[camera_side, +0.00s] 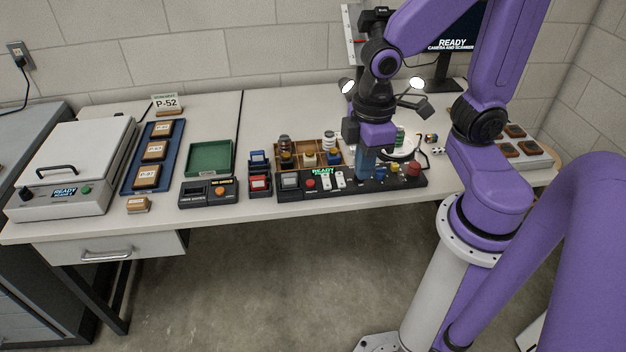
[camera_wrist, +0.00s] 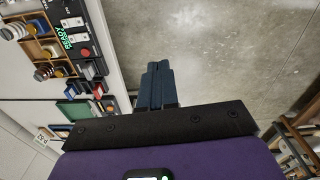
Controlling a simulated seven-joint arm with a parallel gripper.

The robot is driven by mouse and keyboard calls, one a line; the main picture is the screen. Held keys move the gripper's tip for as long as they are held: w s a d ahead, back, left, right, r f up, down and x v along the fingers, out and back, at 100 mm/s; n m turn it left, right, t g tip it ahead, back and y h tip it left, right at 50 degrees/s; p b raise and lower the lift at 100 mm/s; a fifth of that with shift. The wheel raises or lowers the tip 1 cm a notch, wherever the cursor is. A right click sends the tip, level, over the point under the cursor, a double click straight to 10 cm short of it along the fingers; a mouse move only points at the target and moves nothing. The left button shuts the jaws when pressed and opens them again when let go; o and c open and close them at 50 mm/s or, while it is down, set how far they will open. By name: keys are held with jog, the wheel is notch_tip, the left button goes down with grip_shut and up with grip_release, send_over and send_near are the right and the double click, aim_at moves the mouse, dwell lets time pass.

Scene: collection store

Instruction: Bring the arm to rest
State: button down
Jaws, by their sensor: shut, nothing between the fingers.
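My gripper (camera_side: 367,165) points down in the side view, in front of or over the black control panel (camera_side: 345,186) near the table's front edge. Its blue-grey fingers are together with nothing between them. The fingers also show together in the wrist view (camera_wrist: 157,72), with the bare floor beyond them and the table edge to their left. I cannot tell the exact height of the fingertips over the panel.
A wooden compartment tray (camera_side: 308,155) with jars stands behind the panel. To the left are a green tray (camera_side: 209,158), a blue tray (camera_side: 152,157) with labelled blocks and a white lidded machine (camera_side: 77,165). A monitor (camera_side: 452,42) stands at the back right. The floor (camera_side: 270,270) in front is clear.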

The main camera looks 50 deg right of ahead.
jog(key=s+r+n, duration=0.2)
jog(key=s+r, duration=0.1)
jog(key=s, duration=0.3)
jog(key=shift+s, duration=0.15)
